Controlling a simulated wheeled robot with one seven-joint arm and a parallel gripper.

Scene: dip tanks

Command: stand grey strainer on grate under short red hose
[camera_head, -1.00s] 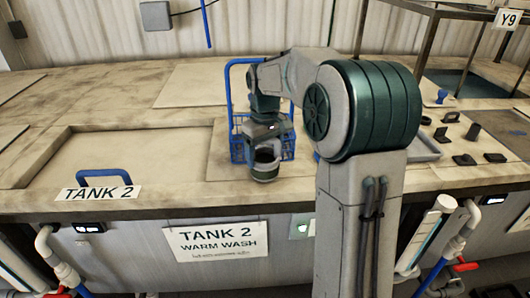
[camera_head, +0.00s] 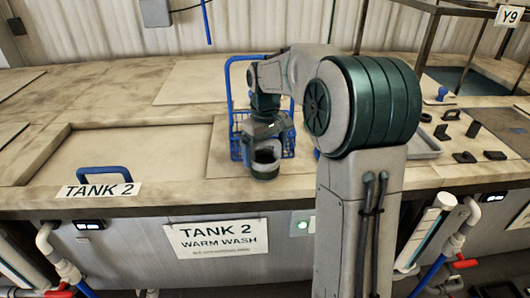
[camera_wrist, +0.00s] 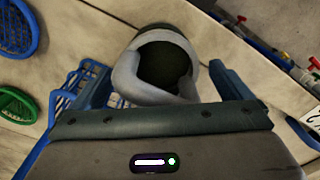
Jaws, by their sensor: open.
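My gripper (camera_head: 266,150) is over the counter, in front of a blue wire basket (camera_head: 240,148). Its fingers (camera_wrist: 166,88) are apart in the wrist view. A dark round body with a pale grey curved band (camera_wrist: 157,62) shows between and beyond them. I cannot tell whether this is the grey strainer, or whether the fingers touch it. A blue round mesh strainer (camera_wrist: 18,25) and a green one (camera_wrist: 14,106) lie at the left of the wrist view. I cannot make out the short red hose or the grate.
A closed lid with a blue handle (camera_head: 104,175) is left, by the Tank 2 label (camera_head: 100,190). Several small dark parts (camera_head: 465,157) lie on the right counter. A blue hose (camera_head: 207,22) hangs at the back. A dark frame (camera_head: 425,45) rises back right.

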